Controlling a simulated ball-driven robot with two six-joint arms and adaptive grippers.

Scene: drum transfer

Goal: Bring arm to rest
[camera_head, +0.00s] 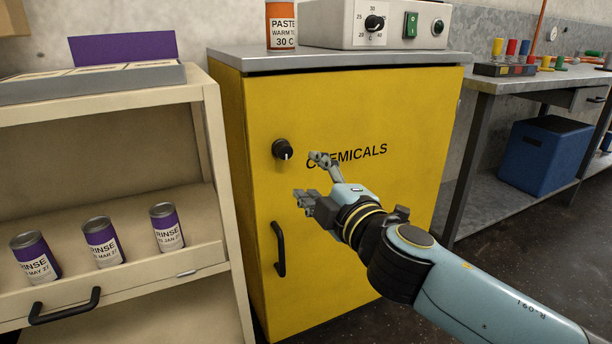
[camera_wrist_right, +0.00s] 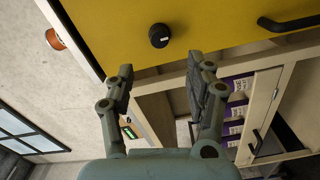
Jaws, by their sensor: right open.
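My right gripper (camera_head: 308,178) is in front of the yellow chemicals cabinet (camera_head: 345,230) in the head view, just right of its black knob (camera_head: 282,149). In the right wrist view the two fingers of the right gripper (camera_wrist_right: 163,85) are spread apart with nothing between them. The knob (camera_wrist_right: 158,36) shows beyond the fingertips there, apart from them. The cabinet door is shut, with a black handle (camera_head: 279,249) below the knob. My left gripper is not in view.
An orange paste tin (camera_head: 281,25) and a control box (camera_head: 375,25) stand on the cabinet. Several purple rinse cans, such as one (camera_head: 103,242), stand in the beige shelf unit (camera_head: 180,268) at left. A metal bench (camera_head: 500,80) with a blue box (camera_head: 545,155) is at right.

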